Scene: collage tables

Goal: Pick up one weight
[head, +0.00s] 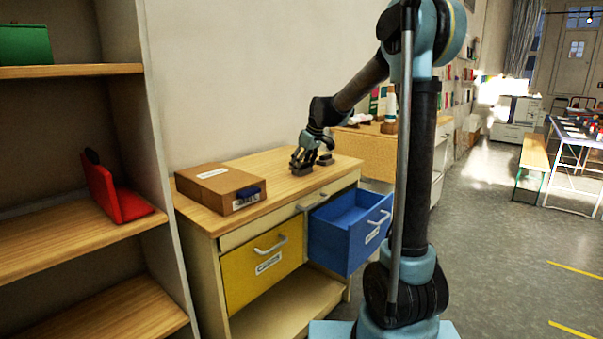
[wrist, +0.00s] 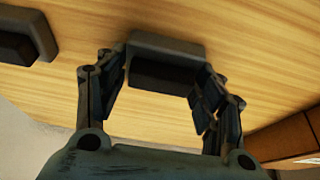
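Two small dark grey weights lie on the wooden top of a drawer cabinet. One weight (head: 302,170) is under my gripper (head: 306,157); the other weight (head: 325,160) lies just to its right in the head view. In the wrist view the nearer weight (wrist: 165,62) sits between the fingertips of my gripper (wrist: 160,78), whose two fingers are spread to either side of it. The right finger hides a corner of that weight; contact is not clear. The other weight (wrist: 22,38) is at the upper left of the wrist view, clear of the fingers.
A brown labelled box (head: 215,184) stands on the cabinet top (head: 268,166), left of my gripper. A blue drawer (head: 352,240) is pulled open below; a yellow drawer (head: 262,268) is beside it. A shelf (head: 75,230) holding a red object stands at the left.

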